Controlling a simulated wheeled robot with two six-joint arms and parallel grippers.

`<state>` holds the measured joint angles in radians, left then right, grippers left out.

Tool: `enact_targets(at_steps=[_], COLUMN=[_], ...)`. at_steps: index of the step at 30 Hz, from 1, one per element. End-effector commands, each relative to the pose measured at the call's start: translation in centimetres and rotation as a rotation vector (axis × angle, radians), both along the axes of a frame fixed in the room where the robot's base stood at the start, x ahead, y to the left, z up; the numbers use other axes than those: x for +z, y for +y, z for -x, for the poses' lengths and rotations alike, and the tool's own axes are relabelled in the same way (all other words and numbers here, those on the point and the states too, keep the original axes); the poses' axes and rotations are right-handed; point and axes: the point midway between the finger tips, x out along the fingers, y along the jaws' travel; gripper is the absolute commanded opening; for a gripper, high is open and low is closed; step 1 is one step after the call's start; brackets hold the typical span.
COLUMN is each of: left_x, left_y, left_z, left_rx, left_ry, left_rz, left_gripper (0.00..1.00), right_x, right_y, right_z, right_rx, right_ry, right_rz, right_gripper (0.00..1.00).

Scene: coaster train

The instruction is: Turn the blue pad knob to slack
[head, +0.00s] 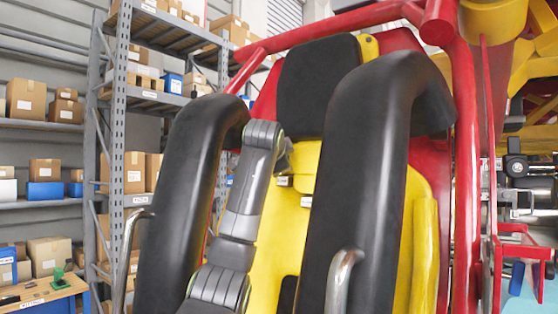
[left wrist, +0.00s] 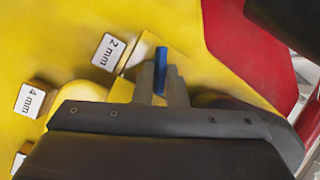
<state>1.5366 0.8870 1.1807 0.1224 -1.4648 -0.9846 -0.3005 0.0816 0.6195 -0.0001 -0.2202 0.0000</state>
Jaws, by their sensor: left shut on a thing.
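The blue pad knob (left wrist: 161,62) shows in the left wrist view as a narrow upright blue piece between the grey fingers of my left gripper (left wrist: 162,85). The gripper is shut on it. The fingers and the dark gripper body hide its lower part. White labels reading "2 mm" (left wrist: 108,51) and "4 mm" (left wrist: 30,100) stand on the yellow seat shell (left wrist: 200,62), left of the knob. A third label at the lower left edge is cut off. I see no label reading slack. In the head view my left arm reaches between the black restraints, and the knob is hidden. My right gripper is out of view.
Thick black padded restraints (head: 180,165) (head: 355,160) stand close on both sides of my arm. Metal handles (head: 342,280) stick out from them. Red tubes (head: 467,150) frame the seat. Grey shelves (head: 115,110) with boxes stand behind at left.

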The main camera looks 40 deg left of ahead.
Motion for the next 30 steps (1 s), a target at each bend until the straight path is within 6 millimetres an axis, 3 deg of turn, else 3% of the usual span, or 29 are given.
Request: enact_targets(at_steps=[15,30], left_x=[0.53,0.62], left_y=[0.08,0.2], left_z=[-0.09,-0.15], left_rx=[0.105,0.156], left_ry=[-0.051,-0.074], left_rz=[0.454,0.675], left_gripper=[0.0,0.0], right_x=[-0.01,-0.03], right_y=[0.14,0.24], right_z=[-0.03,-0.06], right_rx=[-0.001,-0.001], right_ry=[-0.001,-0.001], right_rz=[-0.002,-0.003], right_gripper=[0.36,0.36])
